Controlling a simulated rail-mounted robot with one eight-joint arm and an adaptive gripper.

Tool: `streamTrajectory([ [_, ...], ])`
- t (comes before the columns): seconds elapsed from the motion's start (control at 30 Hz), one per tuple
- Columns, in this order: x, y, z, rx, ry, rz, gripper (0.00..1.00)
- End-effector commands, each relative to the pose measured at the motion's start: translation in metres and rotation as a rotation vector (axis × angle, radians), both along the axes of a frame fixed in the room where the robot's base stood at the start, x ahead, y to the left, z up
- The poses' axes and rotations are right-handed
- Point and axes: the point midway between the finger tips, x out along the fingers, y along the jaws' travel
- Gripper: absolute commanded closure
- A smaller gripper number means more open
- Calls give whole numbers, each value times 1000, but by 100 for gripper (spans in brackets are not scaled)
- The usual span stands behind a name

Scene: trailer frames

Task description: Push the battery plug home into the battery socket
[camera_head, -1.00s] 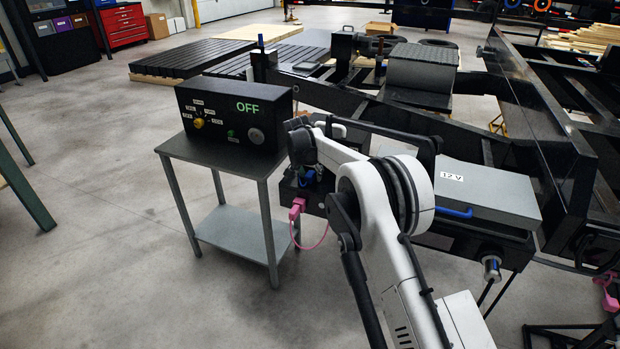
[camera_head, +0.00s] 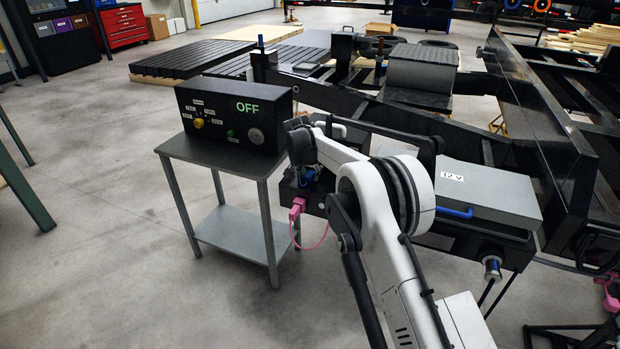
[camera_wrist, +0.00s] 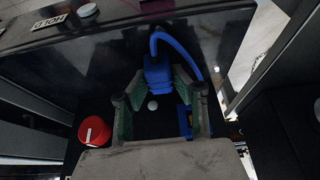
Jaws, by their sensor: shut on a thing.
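The battery plug (camera_wrist: 158,74) is a blue block with a thick blue cable looping up and to the right, in the wrist view. My gripper (camera_wrist: 158,86) is shut on it, with a green-faced finger on each side. A small blue strip (camera_wrist: 185,122) shows beside the right finger, partly covered by it; I cannot tell whether it is the battery socket. In the head view a bit of blue (camera_head: 307,177) shows beside the front of my arm. My arm hides most of that spot, so I cannot tell how deep the plug sits.
A red knob (camera_wrist: 94,131) and a "HOLD" label (camera_wrist: 62,22) are close by. A pink plug (camera_head: 297,208) with a cable hangs below my gripper. A grey "12 V" box (camera_head: 490,193) is to the right, a control box showing OFF (camera_head: 235,117) to the left. Black frame beams stand behind.

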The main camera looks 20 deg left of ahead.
Motion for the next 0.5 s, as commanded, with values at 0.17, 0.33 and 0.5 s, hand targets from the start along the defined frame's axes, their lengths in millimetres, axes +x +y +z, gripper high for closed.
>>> streamTrajectory([
  [0.17, 0, 0, 4, 0, 0, 0, 100],
  [0.33, 0, 0, 11, 0, 0, 0, 100],
  [0.5, 0, 0, 19, 0, 0, 0, 100],
])
